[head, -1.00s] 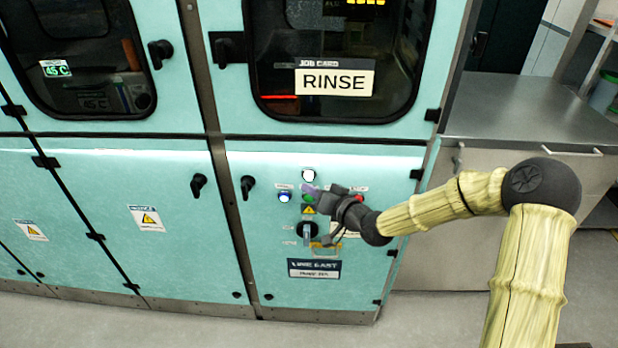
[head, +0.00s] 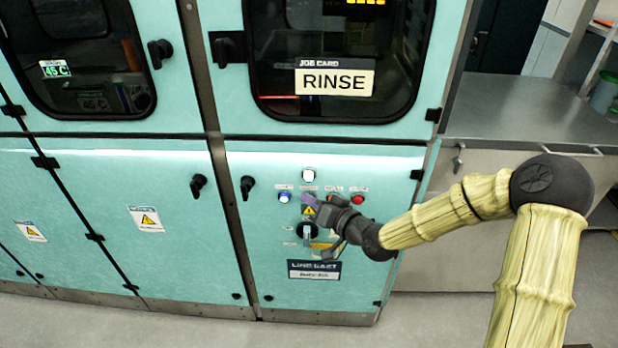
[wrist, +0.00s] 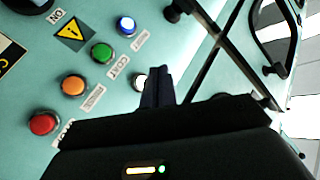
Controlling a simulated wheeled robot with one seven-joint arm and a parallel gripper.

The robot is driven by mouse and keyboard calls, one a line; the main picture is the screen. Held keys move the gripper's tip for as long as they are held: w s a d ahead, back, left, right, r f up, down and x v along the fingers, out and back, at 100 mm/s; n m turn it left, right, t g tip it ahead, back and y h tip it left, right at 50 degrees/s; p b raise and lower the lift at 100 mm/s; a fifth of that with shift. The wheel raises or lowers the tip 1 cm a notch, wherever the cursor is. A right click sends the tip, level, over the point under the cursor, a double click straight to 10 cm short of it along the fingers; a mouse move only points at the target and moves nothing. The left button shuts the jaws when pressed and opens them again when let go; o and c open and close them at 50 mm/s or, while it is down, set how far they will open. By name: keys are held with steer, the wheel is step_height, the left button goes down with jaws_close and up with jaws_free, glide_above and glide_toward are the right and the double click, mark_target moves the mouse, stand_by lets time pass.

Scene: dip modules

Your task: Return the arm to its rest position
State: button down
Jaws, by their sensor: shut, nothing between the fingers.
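My gripper (head: 309,199) is in front of the button panel on the teal cabinet's lower door, and its fingers are together and empty. In the wrist view the shut fingers (wrist: 157,85) partly cover a lit white button (wrist: 139,81); I cannot tell how far they stand from the panel. The arm reaches in from the right of the head view, with its elbow bent.
The panel has a blue button (head: 284,197), a red button (head: 358,199), a green button (wrist: 102,53), an orange button (wrist: 74,85) and a rotary switch (head: 306,231). Door handles (head: 247,187) stick out nearby. A steel bench (head: 530,115) stands at the right.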

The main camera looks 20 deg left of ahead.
steer(key=s+d+g+h+p, duration=0.1)
steer(key=s+d+h+p, duration=0.3)
steer(key=d, duration=0.5)
steer(key=s+d+g+h+p, duration=0.1)
steer(key=d+g+h+p, duration=0.1)
steer(key=d+h, duration=0.6)
steer(key=s+d+r+m+g+h+p, duration=0.1)
steer(key=s+d+r+m+p, duration=0.1)
steer(key=s+d+r, duration=0.2)
steer(key=s+d+r+m+g+h+p, duration=0.1)
steer(key=s+d+r+m+p, duration=0.1)
steer(key=s+d+r, duration=0.3)
steer(key=s+d, duration=0.4)
steer(key=d, duration=0.2)
steer(key=shift+s+g, duration=0.25)
steer(key=shift+g, duration=0.15)
steer(key=shift+r, duration=0.1)
